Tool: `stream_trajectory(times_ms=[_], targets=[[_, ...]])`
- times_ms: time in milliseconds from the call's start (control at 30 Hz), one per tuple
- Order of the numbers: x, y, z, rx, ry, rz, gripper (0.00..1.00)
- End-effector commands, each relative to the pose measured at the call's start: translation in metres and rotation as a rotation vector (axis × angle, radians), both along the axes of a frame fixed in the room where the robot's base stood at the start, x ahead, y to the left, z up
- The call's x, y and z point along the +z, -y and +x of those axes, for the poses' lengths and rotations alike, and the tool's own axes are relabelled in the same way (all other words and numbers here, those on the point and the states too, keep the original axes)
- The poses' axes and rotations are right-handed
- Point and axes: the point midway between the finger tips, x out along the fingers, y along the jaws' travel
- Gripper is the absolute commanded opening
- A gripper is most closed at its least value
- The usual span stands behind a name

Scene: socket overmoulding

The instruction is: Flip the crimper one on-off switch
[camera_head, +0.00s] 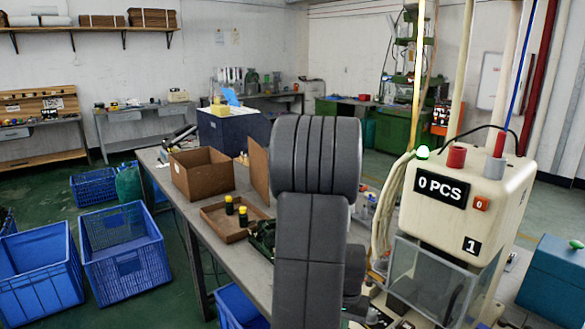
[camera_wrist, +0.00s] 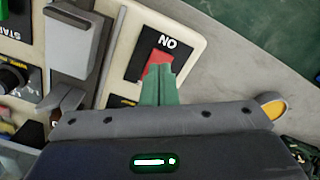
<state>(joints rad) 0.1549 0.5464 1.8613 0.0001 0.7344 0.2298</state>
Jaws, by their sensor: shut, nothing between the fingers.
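The crimper one (camera_head: 440,212) is the cream machine at the right of the head view, with a "0 PCS" display, a "1" label and a lit green lamp on top. In the wrist view, its red on-off switch (camera_wrist: 161,56) sits on a black plate marked "ON" on a cream panel (camera_wrist: 190,42). My gripper (camera_wrist: 158,70) has its green fingers shut, with the tips at the lower edge of the red switch, partly covering it. I cannot tell whether they touch or press it. In the head view my arm hides the gripper and the switch.
A "START" panel with a black knob (camera_wrist: 10,78) and a grey lever-like part (camera_wrist: 75,45) stand left of the switch. In the head view, a clear guard (camera_head: 430,285) fronts the machine. The workbench (camera_head: 185,205) holds a cardboard box (camera_head: 200,175) and a shallow tray (camera_head: 213,222).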

Motion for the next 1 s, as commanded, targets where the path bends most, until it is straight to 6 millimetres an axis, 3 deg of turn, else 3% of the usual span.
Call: stream_trajectory(times_ms=[600,1000], targets=[[0.052,0.000,0.000,0.000,0.001,0.000,0.00],[0.052,0.000,0.000,0.000,0.001,0.000,0.00]])
